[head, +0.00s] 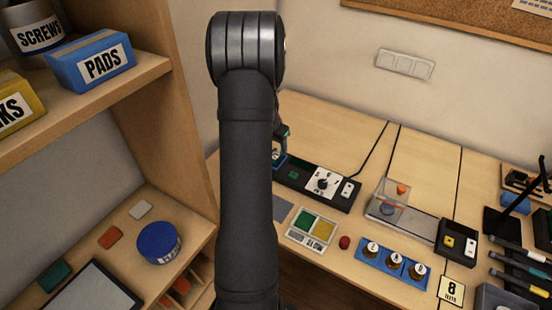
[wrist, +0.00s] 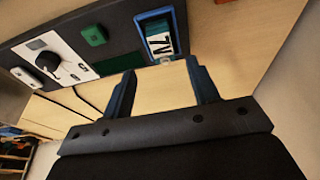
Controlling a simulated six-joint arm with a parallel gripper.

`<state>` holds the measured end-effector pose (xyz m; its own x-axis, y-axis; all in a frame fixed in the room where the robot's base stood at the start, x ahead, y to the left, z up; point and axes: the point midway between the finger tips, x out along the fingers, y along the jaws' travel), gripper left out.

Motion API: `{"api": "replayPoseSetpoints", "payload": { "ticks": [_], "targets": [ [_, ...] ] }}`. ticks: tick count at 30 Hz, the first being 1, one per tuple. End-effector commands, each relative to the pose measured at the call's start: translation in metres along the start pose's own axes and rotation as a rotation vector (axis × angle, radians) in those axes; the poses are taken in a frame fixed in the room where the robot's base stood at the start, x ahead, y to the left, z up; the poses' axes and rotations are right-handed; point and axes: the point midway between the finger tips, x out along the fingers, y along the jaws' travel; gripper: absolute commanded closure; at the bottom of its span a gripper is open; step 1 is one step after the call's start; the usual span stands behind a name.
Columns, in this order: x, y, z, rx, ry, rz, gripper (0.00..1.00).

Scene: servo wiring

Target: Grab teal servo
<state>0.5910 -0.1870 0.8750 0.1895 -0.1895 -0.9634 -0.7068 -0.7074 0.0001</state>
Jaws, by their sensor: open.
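My gripper (wrist: 161,68) is open in the wrist view, with nothing between its two dark blue fingers. Its tips are near the lower end of a blue-edged block with a black-and-white label (wrist: 160,36), at the end of a black panel (wrist: 118,22). I cannot tell whether they touch. In the head view, a teal piece (head: 279,160) shows beside my arm at the panel's left end, mostly hidden. It may be the servo. A small green block (wrist: 95,35) sits on the panel, also visible in the head view (head: 293,175).
A white dial unit (head: 323,184) is on the panel. To its right are a clear box (head: 388,205) and a blue rack with several jars (head: 394,263). Wooden shelves (head: 100,85) stand at left.

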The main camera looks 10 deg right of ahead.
Motion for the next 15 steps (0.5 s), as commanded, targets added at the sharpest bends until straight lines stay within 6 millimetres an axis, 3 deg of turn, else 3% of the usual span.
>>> {"api": "replayPoseSetpoints", "payload": {
  "ticks": [5,15],
  "targets": [
    [0.011,0.000,0.001,0.000,-0.002,0.001,0.45],
    [0.054,-0.004,0.005,0.000,-0.002,0.000,0.45]
  ]
}}
